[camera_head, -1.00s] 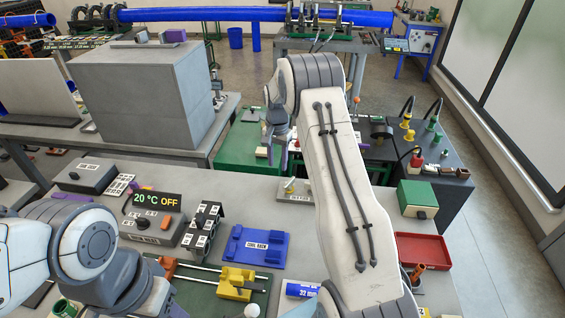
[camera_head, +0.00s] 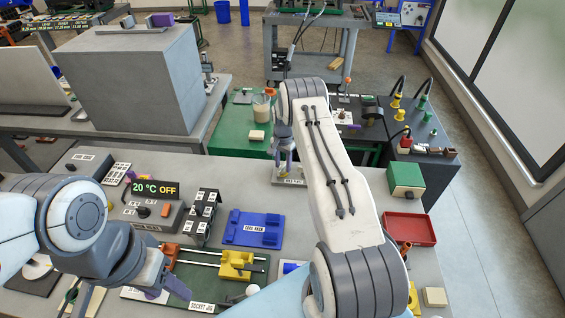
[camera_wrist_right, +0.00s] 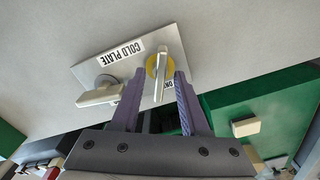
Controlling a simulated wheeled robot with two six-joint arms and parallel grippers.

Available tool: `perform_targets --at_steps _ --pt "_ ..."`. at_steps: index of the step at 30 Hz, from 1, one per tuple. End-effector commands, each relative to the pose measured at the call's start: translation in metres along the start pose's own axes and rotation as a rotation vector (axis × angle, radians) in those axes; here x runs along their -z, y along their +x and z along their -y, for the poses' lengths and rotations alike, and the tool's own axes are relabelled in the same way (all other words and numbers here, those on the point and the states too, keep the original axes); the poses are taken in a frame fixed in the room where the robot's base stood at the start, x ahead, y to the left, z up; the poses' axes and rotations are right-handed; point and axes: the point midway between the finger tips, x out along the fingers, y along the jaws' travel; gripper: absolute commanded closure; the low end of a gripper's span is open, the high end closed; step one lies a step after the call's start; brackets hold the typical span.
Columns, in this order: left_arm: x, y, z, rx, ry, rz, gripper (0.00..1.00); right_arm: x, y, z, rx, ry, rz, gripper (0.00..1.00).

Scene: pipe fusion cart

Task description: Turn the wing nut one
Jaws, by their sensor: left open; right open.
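A small metal plate labelled COLD PLATE (camera_wrist_right: 84,72) lies on the grey bench; it also shows in the head view (camera_head: 277,181). On it are two pale, flat-handled fittings: one at left (camera_wrist_right: 100,93), and one with a yellow ring (camera_wrist_right: 160,80) standing between my right fingers. A label beside the second is mostly covered, so I cannot tell for sure which is wing nut one. My right gripper (camera_wrist_right: 160,73) is open, with its purple fingers either side of the yellow-ringed handle; contact is unclear. My left gripper (camera_head: 170,289) is open and empty over the bench front.
A green surface (camera_wrist_right: 270,112) lies right of the plate. In the head view, a blue rack (camera_head: 253,229), a yellow clamp (camera_head: 236,265) and a temperature unit (camera_head: 150,212) stand on the bench. A green box (camera_head: 405,180) and red tray (camera_head: 408,229) are at right.

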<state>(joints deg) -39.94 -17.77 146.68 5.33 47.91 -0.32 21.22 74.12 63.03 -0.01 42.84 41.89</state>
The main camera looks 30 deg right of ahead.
Motion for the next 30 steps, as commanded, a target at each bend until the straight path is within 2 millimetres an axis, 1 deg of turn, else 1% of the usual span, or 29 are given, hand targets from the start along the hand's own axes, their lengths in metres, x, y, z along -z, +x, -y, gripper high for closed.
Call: perform_targets --at_steps 7,8,9,11,17,22,26,30 --pt "0.000 0.000 0.000 0.000 0.000 0.000 0.50 -0.001 0.001 0.001 0.000 -0.001 0.000 0.55" --pt "0.000 0.000 0.000 0.000 0.000 0.000 0.50 -0.001 0.001 0.001 0.000 -0.001 0.000 0.63" --pt "0.000 0.000 0.000 0.000 0.000 0.000 0.50 -0.001 0.001 0.001 0.000 -0.001 0.000 0.78" --pt "0.000 0.000 0.000 0.000 0.000 0.000 0.50 -0.001 0.001 0.001 0.000 -0.001 0.000 1.00" --pt "0.000 0.000 0.000 0.000 0.000 0.000 0.50 -0.001 0.001 0.001 0.000 -0.003 0.000 1.00" --pt "0.000 0.005 0.000 0.000 -0.001 0.000 0.50 -0.001 0.002 0.001 0.000 -0.026 0.000 1.00" --pt "-0.001 0.014 0.001 0.000 -0.002 0.000 0.50 -0.001 0.004 0.001 0.001 -0.074 0.000 1.00" --pt "-0.002 0.029 0.002 0.000 -0.004 0.000 0.50 -0.001 0.005 0.001 0.001 -0.164 0.000 1.00"
